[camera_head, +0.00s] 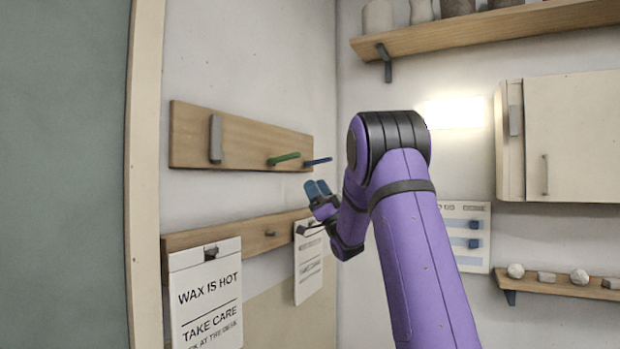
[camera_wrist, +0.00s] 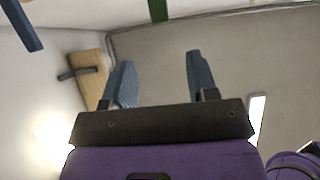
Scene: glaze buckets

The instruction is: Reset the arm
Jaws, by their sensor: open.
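My purple arm reaches up through the middle of the head view and bends toward the left wall. My gripper (camera_head: 318,188) is near the wall board with pegs, below and beside the blue peg (camera_head: 318,161). In the wrist view my gripper (camera_wrist: 158,72) has its two blue-grey fingers well apart, open, with nothing between them. The green peg (camera_head: 284,159) and the blue peg stick out from the upper wooden board (camera_head: 240,140). The wrist view shows the green peg (camera_wrist: 158,10) and the blue peg (camera_wrist: 22,24) at its top edge, apart from the fingers.
A lower wooden rail (camera_head: 225,235) holds a "WAX IS HOT" sign (camera_head: 206,295) and another sign (camera_head: 309,266). A shelf with pots (camera_head: 480,32), a wall cabinet (camera_head: 570,135) and a small shelf (camera_head: 560,288) are at the right. A door frame (camera_head: 143,170) stands at the left.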

